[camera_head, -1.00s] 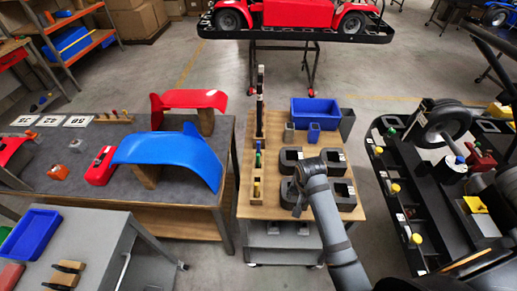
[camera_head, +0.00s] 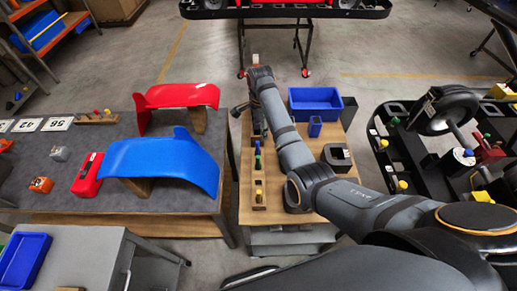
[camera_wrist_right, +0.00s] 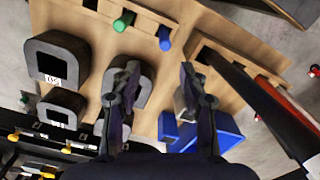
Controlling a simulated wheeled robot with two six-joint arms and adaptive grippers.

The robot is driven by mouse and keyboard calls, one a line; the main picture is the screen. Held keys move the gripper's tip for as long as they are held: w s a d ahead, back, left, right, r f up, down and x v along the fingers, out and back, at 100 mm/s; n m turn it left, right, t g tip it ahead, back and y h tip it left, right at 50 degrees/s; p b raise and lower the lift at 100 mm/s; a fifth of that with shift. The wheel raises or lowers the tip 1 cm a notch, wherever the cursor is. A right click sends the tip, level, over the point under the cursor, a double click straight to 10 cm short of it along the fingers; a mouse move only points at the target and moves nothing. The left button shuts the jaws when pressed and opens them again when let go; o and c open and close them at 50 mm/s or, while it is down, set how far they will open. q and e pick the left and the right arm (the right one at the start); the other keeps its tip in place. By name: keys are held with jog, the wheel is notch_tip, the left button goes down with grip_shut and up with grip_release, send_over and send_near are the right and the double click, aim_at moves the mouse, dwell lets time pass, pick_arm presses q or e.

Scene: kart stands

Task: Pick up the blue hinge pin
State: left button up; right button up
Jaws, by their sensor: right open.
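The blue hinge pin (camera_wrist_right: 165,38) stands in a wooden rack (camera_wrist_right: 146,12) on the wooden-topped cart, beside a green pin (camera_wrist_right: 123,20). In the head view the blue pin (camera_head: 257,147) is small and close to my right arm. My right gripper (camera_wrist_right: 160,78) is open in the wrist view. The blue pin is beyond the fingertips and between their lines, apart from both. In the head view the right gripper (camera_head: 243,108) is near the cart's far left edge, partly hidden by my arm. My left gripper is not in view.
Blue bins (camera_head: 314,102) and dark square-holed blocks (camera_head: 337,156) share the cart. A tall dark upright piece (camera_wrist_right: 245,88) is right of the gripper in the wrist view. A table with a blue fender (camera_head: 165,160) stands left, and a black tray cart (camera_head: 395,165) right.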

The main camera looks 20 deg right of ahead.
aim_at(258, 142)
jog(key=shift+w+a+f, duration=0.1)
jog(key=shift+w+f, duration=0.15)
jog(key=shift+f, duration=0.3)
jog(key=shift+w+a+f, duration=0.1)
jog(key=shift+w+f, duration=0.1)
jog(key=shift+f, duration=0.3)
notch_tip(258, 142, down, 2)
jog(key=shift+w+a+f+p, duration=0.15)
jog(key=shift+f+p, duration=0.1)
jog(key=shift+p, duration=0.85)
jog(key=shift+s+f, duration=0.2)
jog(key=shift+f, duration=0.4)
jog(key=shift+s+f, duration=0.2)
jog(key=shift+f, duration=0.35)
jog(key=shift+w+a+f, duration=0.1)
jog(key=shift+w+f, duration=0.05)
jog(key=shift+f, duration=0.2)
jog(key=shift+c, duration=1)
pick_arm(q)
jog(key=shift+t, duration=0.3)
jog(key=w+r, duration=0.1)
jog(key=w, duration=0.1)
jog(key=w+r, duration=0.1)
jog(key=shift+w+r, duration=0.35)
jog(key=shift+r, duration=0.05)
pick_arm(e)
grip_shut()
